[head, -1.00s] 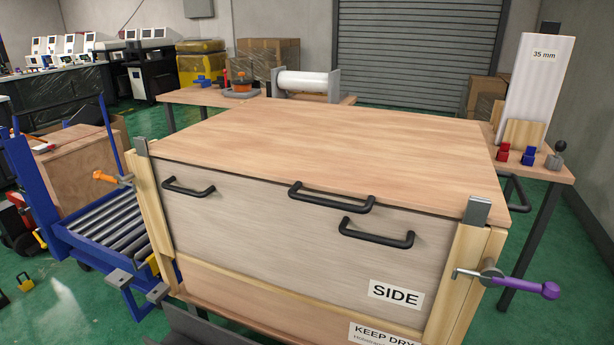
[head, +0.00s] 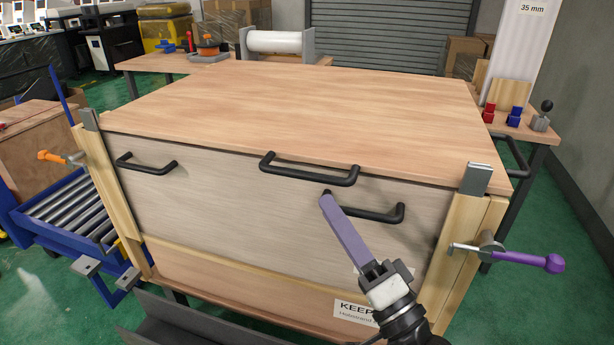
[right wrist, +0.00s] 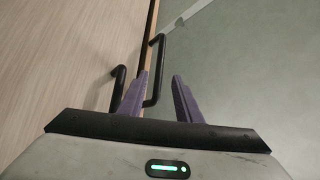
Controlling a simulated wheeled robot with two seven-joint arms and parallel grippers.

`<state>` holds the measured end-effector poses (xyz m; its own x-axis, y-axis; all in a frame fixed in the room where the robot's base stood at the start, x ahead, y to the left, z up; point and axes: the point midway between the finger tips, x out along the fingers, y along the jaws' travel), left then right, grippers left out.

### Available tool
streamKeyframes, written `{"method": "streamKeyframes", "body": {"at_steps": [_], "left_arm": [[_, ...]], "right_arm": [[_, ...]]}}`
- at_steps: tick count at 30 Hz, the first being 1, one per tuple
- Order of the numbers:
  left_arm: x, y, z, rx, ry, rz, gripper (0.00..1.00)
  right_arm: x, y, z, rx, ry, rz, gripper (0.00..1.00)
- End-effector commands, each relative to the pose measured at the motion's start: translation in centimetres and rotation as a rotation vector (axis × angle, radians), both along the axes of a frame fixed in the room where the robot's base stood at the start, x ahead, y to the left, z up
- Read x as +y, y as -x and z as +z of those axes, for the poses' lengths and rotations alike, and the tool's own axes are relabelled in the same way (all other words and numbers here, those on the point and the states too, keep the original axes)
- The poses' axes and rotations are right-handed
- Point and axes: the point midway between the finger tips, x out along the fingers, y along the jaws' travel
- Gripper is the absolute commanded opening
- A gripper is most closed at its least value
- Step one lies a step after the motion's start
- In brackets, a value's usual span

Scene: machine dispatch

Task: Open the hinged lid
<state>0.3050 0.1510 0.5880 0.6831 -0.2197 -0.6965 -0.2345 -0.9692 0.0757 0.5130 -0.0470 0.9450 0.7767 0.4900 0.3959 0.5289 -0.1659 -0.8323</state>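The crate has a flat, pale wooden lid (head: 300,105), lying closed on top. A black lid handle (head: 310,177) sits at the middle of its front edge. The front panel (head: 230,205) has a black left handle (head: 147,166) and a black right handle (head: 380,215). My right gripper (head: 328,199) is in front of the panel, its purple fingers reaching up near the lid handle and right handle. In the right wrist view its fingers (right wrist: 160,76) are apart, with black handle bars close to the left finger; contact is unclear. My left gripper is out of view.
Clamps flank the crate front: an orange-handled one (head: 62,157) at left and a purple-handled one (head: 510,258) at right. A blue roller conveyor (head: 70,208) stands left. Behind the crate is a table (head: 150,62) with a white roll (head: 280,42).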

Motion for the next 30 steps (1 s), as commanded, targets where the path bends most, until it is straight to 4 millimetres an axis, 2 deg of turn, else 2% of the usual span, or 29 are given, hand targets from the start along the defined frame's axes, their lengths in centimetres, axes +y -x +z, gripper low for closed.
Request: {"method": "streamKeyframes", "body": {"at_steps": [6, 13, 18, 26, 27, 30], "left_arm": [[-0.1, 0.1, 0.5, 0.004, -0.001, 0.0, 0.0], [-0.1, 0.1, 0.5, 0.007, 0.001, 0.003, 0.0], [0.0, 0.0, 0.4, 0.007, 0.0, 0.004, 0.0], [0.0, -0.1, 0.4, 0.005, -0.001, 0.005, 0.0], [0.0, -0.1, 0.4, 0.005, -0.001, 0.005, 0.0], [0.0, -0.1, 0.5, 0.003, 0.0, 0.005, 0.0]], "right_arm": [[2.0, -3.1, 1.9, -0.002, 0.0, 0.0, 0.31], [3.8, -6.0, 3.2, -0.001, 0.002, -0.001, 0.31], [4.4, -6.9, 3.5, 0.0, 0.004, -0.002, 0.31], [4.5, -7.0, 3.5, 0.001, 0.005, -0.001, 0.31], [4.5, -7.0, 3.5, 0.001, 0.005, -0.001, 0.29], [4.5, -7.0, 3.5, 0.0, 0.006, -0.001, 0.12]]}}
